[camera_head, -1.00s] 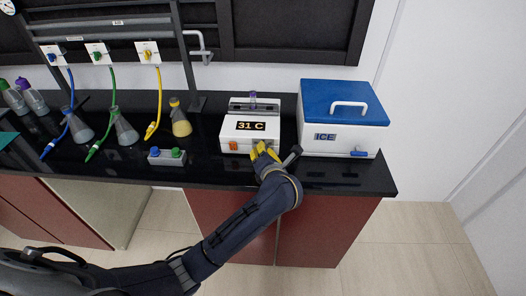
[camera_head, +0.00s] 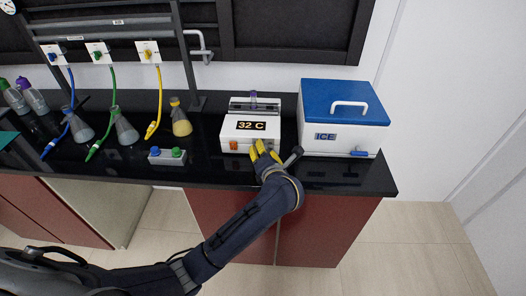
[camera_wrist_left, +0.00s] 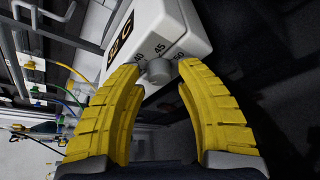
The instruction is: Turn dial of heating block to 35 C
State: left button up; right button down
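The white heating block (camera_head: 250,130) stands on the black bench, and its display (camera_head: 251,126) reads 32 C. Its grey dial (camera_wrist_left: 158,71) shows in the left wrist view, with printed numbers around it, 45 among them. My left gripper (camera_head: 262,150) is at the block's front right. In the head view the fingers hide the dial. My right gripper is in neither view.
A white ice box (camera_head: 340,130) with a blue lid stands close on the block's right. A small box with green and blue knobs (camera_head: 167,157), flasks and hoses are to the left. The bench front edge runs just below the block.

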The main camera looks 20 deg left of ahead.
pick_arm(q)
jog(key=v, duration=1.1)
jog(key=shift+s, duration=0.2)
jog(key=shift+d, duration=0.1)
